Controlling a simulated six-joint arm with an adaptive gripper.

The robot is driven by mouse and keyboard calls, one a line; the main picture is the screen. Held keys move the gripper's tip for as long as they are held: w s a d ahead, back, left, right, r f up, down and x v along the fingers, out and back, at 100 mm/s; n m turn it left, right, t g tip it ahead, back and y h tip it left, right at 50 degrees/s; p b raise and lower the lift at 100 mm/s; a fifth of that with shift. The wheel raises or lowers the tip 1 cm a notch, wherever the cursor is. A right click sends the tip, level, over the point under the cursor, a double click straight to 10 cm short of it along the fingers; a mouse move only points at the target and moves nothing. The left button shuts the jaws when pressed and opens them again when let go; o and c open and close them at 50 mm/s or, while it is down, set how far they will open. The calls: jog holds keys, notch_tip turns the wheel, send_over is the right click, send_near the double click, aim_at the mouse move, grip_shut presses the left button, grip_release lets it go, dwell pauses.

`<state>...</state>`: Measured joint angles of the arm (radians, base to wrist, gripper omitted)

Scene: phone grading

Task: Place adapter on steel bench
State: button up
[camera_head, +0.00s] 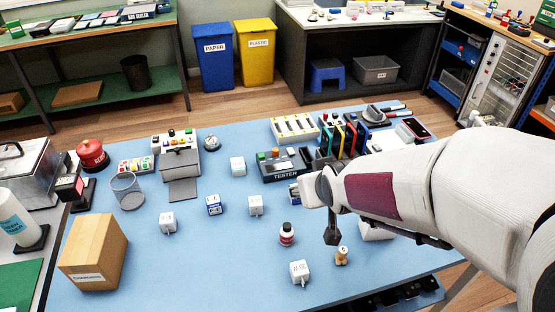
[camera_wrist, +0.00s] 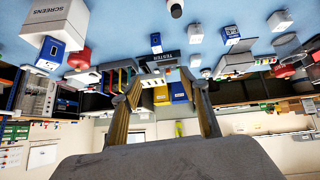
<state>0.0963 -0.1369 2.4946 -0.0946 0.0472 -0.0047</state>
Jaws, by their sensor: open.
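Several small white cube adapters with prongs stand on the blue table: one at the front (camera_head: 300,272), one in the middle (camera_head: 256,205) and one further left (camera_head: 167,221). White adapters also show in the wrist view (camera_wrist: 196,34). Which one the task means I cannot tell. The grey bench at the left edge (camera_head: 52,254), apparently the steel one, carries a metal box and a white bottle. My gripper (camera_head: 327,190) is over the right half of the table, partly hidden by my arm. In the wrist view its fingers (camera_wrist: 161,96) are apart, with nothing between them.
A tester (camera_head: 284,165) and colourful upright holders are near my gripper. A red button (camera_head: 92,155) stands at the left.

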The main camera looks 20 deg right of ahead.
jog(key=w+d+f+t, duration=0.1)
jog(key=w+f, duration=0.2)
jog(key=f, duration=0.2)
jog(key=w+f+t, duration=0.1)
jog(key=w+f, duration=0.3)
jog(key=f, duration=0.1)
jog(key=w+d+f+t, duration=0.1)
jog(key=w+f, duration=0.2)
jog(key=f, duration=0.2)
jog(key=shift+w+d+f+y, duration=0.2)
jog(key=shift+d+f+y, duration=0.1)
jog(key=shift+f+t, duration=0.4)
jog(key=shift+f, duration=0.55)
jog(key=shift+w, duration=0.1)
jog(key=shift+x, duration=1.3)
jog(key=shift+x, duration=2.55)
jog(key=shift+c, duration=0.3)
jog(key=c, duration=1.1)
